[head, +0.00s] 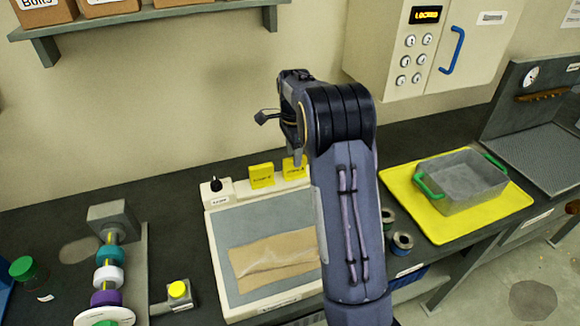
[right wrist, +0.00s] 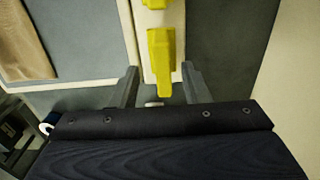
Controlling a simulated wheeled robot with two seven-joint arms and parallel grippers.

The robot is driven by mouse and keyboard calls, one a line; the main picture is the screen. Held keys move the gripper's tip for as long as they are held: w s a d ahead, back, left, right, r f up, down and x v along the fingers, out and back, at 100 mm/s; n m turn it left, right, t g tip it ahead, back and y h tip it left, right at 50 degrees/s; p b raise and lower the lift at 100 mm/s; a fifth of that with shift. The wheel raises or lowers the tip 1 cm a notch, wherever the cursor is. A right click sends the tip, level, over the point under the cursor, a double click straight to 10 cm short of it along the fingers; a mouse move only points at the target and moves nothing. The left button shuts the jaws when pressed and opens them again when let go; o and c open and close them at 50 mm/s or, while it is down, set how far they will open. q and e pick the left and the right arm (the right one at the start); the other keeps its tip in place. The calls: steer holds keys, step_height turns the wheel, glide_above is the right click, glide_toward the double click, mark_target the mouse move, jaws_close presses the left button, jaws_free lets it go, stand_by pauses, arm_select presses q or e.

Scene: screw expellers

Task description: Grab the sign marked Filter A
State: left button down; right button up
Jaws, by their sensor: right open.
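Two small yellow signs stand on the back ledge of a grey-topped pad. The left sign (head: 261,177) shows fully in the head view. The right sign (head: 294,169) is partly covered by my right arm. Their lettering is too small to read surely, so I cannot tell which says Filter A. My right gripper (head: 297,156) is just above the right sign. In the right wrist view its fingers (right wrist: 160,80) are open, one on each side of the nearer yellow sign (right wrist: 160,58). The other sign (right wrist: 156,4) shows at the top edge. My left gripper is out of view.
A brown sheet (head: 275,260) lies on the pad (head: 228,232). Left stands a rod with coloured rings (head: 108,275). Right, a grey bin (head: 462,182) sits on a yellow mat (head: 432,226). A keypad cabinet (head: 425,50) and a shelf (head: 140,17) are on the wall.

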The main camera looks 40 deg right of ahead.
mark_target(295, 173)
steer(key=f, duration=0.4)
steer(key=shift+w+d+f+p, duration=0.1)
steer(key=shift+d+f+p, duration=0.15)
steer(key=shift+p, duration=0.05)
jaws_close()
